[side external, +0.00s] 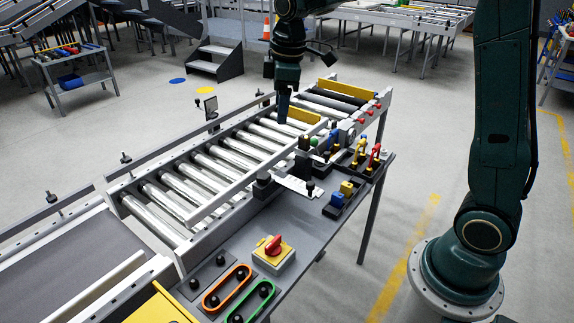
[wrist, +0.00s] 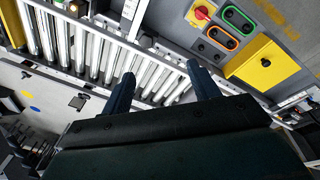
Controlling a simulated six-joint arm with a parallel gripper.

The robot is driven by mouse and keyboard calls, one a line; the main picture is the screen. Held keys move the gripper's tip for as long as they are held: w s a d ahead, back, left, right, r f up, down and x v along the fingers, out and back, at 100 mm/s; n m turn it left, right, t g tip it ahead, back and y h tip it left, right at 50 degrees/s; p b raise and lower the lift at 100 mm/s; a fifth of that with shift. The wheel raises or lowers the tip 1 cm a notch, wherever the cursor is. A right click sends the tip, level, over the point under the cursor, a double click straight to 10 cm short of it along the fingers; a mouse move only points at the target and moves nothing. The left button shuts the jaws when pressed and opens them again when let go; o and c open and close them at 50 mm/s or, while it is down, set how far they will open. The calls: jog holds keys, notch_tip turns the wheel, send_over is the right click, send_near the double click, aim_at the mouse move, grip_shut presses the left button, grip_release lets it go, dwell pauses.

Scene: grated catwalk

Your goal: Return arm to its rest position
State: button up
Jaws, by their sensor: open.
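My gripper (side external: 283,106) hangs from my dark green arm above the roller conveyor (side external: 185,178) in the side view. Its fingertips point down over the rollers near the conveyor's far half. In the wrist view my gripper (wrist: 160,80) shows two dark blue fingers spread well apart, with nothing between them but rollers seen beyond. It is open and empty. I cannot tell its exact height above the rollers.
A grey side table (side external: 315,228) along the conveyor carries a red knob on a yellow box (side external: 273,252), orange (side external: 226,288) and green looped parts, and several red and yellow handles. A yellow bar (side external: 285,107) crosses the conveyor. Open floor (side external: 420,165) lies right of the table.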

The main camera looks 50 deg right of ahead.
jog(key=s+a+r+m+t, duration=0.1)
jog(key=s+m, duration=0.3)
jog(key=s, duration=0.9)
jog(key=s+a+r+m+t, duration=0.1)
jog(key=s+a+m+t, duration=0.1)
jog(key=s, duration=1)
jog(key=shift+s+a+m+t, duration=0.2)
jog(key=shift+s+m+t, duration=0.25)
jog(key=shift+m, duration=0.65)
